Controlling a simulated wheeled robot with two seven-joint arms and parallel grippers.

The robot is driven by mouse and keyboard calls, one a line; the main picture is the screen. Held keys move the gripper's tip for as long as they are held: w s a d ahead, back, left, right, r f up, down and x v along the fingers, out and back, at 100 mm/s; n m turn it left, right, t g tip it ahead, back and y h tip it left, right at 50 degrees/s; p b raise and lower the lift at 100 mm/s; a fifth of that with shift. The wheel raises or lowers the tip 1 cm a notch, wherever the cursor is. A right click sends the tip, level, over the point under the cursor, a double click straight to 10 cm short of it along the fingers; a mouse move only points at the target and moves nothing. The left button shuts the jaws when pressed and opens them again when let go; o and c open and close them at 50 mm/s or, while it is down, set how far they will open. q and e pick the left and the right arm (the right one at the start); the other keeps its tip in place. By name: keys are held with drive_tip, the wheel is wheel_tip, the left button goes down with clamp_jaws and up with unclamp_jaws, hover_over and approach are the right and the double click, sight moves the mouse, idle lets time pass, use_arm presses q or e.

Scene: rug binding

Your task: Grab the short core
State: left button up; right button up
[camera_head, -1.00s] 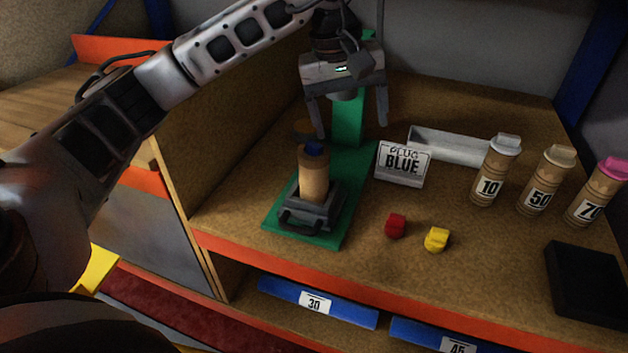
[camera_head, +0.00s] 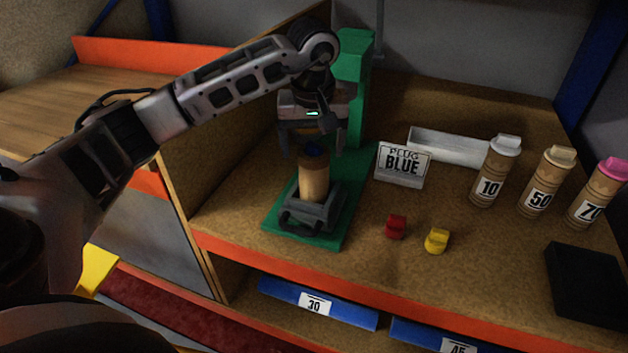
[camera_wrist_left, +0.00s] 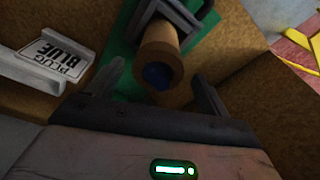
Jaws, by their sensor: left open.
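The short core (camera_head: 313,180) is a tan cardboard tube with a blue plug in its top. It stands upright in a dark clamp holder (camera_head: 310,213) on a green base (camera_head: 272,228). My left gripper (camera_head: 312,152) is open, just above and behind the core's top, with its fingers pointing down. In the left wrist view the core (camera_wrist_left: 160,50) shows between the two spread fingers (camera_wrist_left: 160,85), with its blue plug towards the camera. I cannot tell whether a finger touches it. My right gripper is not in view.
A "PLUG BLUE" sign (camera_head: 403,164) and a pale tray (camera_head: 450,147) stand right of the green base. Red (camera_head: 395,226) and yellow (camera_head: 436,240) plugs lie in front. Labelled tubes (camera_head: 488,172) stand at the right, near a black box (camera_head: 588,284). A wooden side wall (camera_head: 215,135) rises at left.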

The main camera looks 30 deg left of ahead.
sight(314, 179)
use_arm(q)
drive_tip(key=f, duration=0.4)
drive_tip(key=shift+w+f+p, duration=0.25)
drive_tip(key=shift+p, duration=0.15)
drive_tip(key=shift+c, duration=0.3)
drive_tip(key=shift+r, duration=0.1)
drive_tip(key=c, duration=1.5)
